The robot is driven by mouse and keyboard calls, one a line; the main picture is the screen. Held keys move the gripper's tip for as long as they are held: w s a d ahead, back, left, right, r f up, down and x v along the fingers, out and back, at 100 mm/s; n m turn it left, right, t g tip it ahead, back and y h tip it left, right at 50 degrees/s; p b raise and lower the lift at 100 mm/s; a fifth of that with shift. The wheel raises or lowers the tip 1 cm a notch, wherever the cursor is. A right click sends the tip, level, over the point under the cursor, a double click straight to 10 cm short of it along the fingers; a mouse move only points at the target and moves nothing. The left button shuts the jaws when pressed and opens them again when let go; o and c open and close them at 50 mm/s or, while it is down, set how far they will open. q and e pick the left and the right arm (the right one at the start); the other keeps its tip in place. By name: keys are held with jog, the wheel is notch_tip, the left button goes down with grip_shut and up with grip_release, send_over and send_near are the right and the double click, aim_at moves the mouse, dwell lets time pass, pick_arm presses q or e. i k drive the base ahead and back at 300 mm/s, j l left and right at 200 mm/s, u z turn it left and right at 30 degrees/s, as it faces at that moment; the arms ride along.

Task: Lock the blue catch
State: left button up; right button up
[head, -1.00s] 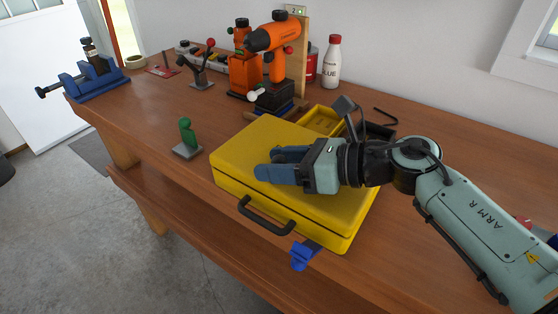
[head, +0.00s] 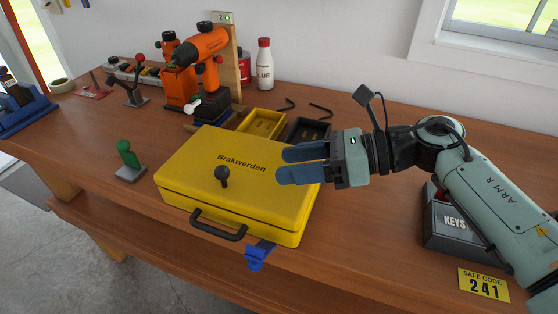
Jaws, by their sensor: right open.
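The yellow case (head: 190,164), lettered "Brakwerden", lies shut on the workbench, with a black handle (head: 217,225) at its front. The blue catch (head: 259,255) is at the front, right of the handle, and sticks outward and down from the case near the bench edge. A black knob (head: 222,176) stands on the lid. My right gripper (head: 281,165) is open and empty, its blue fingers pointing left above the right part of the lid. It is behind and above the catch. My left gripper is out of view.
A green figure-like lever (head: 128,155) stands on a grey base left of the case. Yellow (head: 262,124) and black (head: 309,131) trays lie behind it. A KEYS box (head: 452,232) is at right.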

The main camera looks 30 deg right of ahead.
aim_at(256, 253)
jog(key=k+j, duration=0.8)
jog(key=j, duration=0.1)
